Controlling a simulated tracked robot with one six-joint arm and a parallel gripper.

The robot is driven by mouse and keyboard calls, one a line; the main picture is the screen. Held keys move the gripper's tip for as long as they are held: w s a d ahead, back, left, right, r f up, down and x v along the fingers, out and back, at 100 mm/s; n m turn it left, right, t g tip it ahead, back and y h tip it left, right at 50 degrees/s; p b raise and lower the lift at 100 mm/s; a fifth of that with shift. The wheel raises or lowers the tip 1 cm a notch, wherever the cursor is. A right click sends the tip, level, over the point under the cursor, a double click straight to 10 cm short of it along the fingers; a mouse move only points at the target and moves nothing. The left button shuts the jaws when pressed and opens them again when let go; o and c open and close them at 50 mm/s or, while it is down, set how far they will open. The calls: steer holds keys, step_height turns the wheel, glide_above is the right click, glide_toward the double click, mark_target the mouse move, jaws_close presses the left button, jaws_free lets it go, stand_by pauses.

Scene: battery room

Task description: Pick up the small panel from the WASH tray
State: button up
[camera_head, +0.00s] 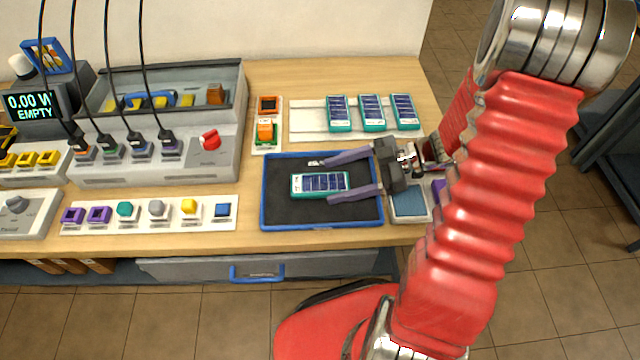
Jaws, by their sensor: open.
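A small panel (303,184) with dark blue cells and a teal and white frame lies flat in the dark tray (278,228) with a blue rim. I cannot read a WASH label on this tray. My gripper (325,181) reaches in from the right with its two purple-grey fingers spread. One finger is on the far side of the panel and the other on the near side, over the panel's right part. The jaws are open and hold nothing. I cannot tell how high the fingers are above the tray floor.
Three similar panels (371,112) stand in a white rack (308,120) behind the tray. A small block station (268,105) is at the back left. A row of coloured connectors (156,208) and a grey console (205,160) with hanging cables are left. A blue pad (408,203) is right.

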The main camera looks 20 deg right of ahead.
mark_target(320, 185)
steer(key=shift+x, duration=1.45)
steer(key=shift+c, duration=0.2)
steer(key=c, duration=1.2)
